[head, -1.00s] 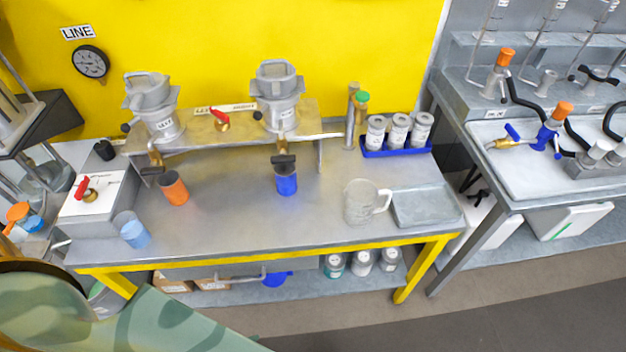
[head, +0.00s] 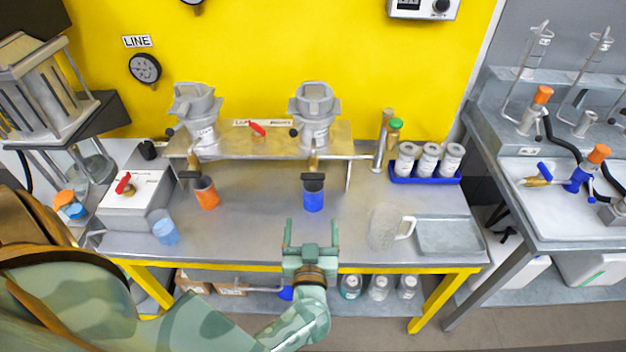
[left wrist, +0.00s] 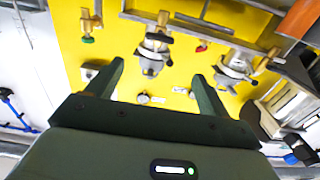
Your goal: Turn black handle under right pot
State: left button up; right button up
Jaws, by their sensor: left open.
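The right pot (head: 315,112) is a grey metal vessel on the raised shelf in the head view. Its black handle (head: 313,177) sits on the brass outlet below it, just above a blue cup (head: 314,198) on the table. The left pot (head: 197,112) has a similar black handle (head: 189,175) with an orange cup (head: 206,193) beside it. My left gripper (head: 311,224) is open and empty at the table's front edge, in front of the blue cup and apart from the handle. Its fingers (left wrist: 159,82) also show empty in the left wrist view. My right gripper is not in view.
A clear mug (head: 383,228) and a grey tray (head: 450,236) stand to the right. A blue rack (head: 425,175) holds white jars behind them. A light blue cup (head: 163,228) and a box with a red valve (head: 133,200) are left.

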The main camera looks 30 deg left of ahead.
aim_at(313, 179)
pick_arm(q)
jog(key=b+x, duration=0.2)
jog(key=x, duration=1.3)
jog(key=shift+w, duration=0.1)
jog(key=c, duration=1)
